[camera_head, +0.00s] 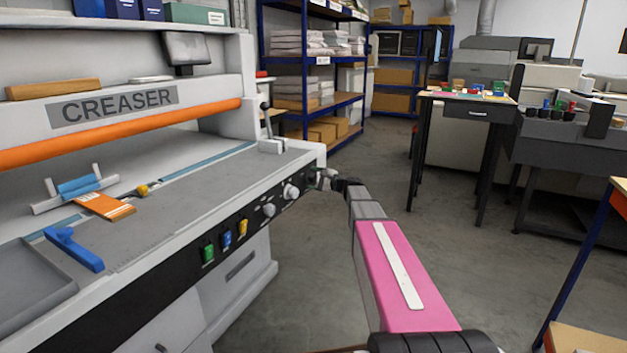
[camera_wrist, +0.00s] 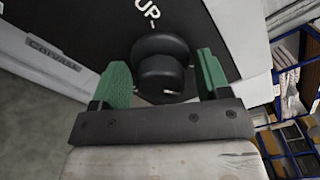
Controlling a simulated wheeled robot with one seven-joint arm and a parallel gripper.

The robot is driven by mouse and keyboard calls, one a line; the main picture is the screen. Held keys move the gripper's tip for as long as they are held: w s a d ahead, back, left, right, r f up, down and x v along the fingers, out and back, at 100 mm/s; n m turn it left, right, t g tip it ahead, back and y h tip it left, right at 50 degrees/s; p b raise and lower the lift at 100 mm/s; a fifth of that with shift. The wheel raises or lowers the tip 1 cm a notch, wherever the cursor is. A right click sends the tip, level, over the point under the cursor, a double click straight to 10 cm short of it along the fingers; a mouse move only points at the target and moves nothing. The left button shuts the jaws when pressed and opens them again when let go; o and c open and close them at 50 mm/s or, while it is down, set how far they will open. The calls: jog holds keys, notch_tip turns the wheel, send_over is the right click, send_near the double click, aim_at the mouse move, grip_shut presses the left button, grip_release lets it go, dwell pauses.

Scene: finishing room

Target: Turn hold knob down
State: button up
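In the wrist view, a round black knob (camera_wrist: 162,68) on a dark panel has the white letters "UP" and a short mark beside it. I take it for the hold knob, though no "hold" label shows. My gripper (camera_wrist: 165,78) has its two green fingers apart, one on each side of the knob. Gaps show between the knob and both fingers, and nothing is gripped. In the head view, my gripper (camera_head: 327,179) is at the right end of the creaser (camera_head: 225,170); the black knob is hidden there.
The creaser's front panel has two pale knobs (camera_head: 280,200) and green, blue and yellow switches (camera_head: 226,240). An orange card (camera_head: 104,207) and a blue handle (camera_head: 74,249) lie on its bed. A small table (camera_head: 467,112) stands to the right; open floor lies between.

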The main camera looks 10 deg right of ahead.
jog(key=v, duration=1.1)
